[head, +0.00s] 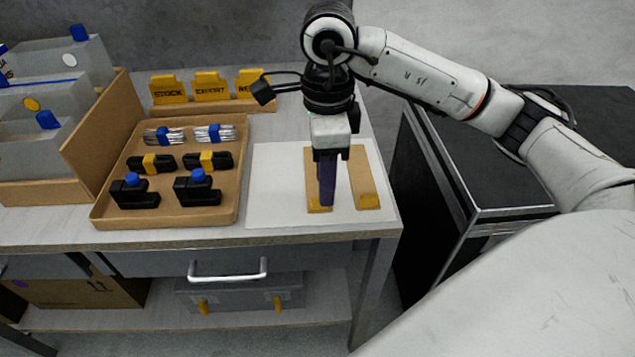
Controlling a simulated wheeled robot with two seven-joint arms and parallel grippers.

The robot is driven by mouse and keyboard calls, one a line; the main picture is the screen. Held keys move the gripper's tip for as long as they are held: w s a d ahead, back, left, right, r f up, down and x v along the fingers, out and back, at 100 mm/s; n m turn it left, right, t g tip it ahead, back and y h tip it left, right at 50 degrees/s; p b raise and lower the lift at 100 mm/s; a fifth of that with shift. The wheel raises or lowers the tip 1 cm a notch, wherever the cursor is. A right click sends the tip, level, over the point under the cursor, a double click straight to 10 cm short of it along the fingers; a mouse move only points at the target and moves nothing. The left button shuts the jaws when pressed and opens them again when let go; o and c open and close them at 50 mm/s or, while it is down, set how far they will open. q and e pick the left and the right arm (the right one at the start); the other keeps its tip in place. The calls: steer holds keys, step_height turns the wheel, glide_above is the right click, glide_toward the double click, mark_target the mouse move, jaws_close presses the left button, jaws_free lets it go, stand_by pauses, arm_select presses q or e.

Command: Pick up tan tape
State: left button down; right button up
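Two flat tan strips with yellow pieces at their near ends lie on a white sheet (275,190) at the right of the table. They are the left strip (311,170) and the right strip (361,165). They look like the tan tape, but I cannot tell which one is meant. My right gripper (326,205) points down over the left strip, its dark purple fingers hiding part of it. The fingers overlap in this view, so their opening and any contact are unclear. My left gripper is out of view.
A tan tray (240,205) left of the sheet holds black clamps and silver bundles. Yellow label cards (210,88) stand behind it. A wooden rack (108,135) with clear bags is at far left. A black case (480,165) stands right of the table.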

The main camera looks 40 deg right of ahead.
mark_target(313, 205)
steer(key=f, duration=0.4)
steer(key=shift+w+f, duration=0.3)
steer(key=shift+c, duration=0.2)
jaws_close()
steer(key=shift+r, duration=0.1)
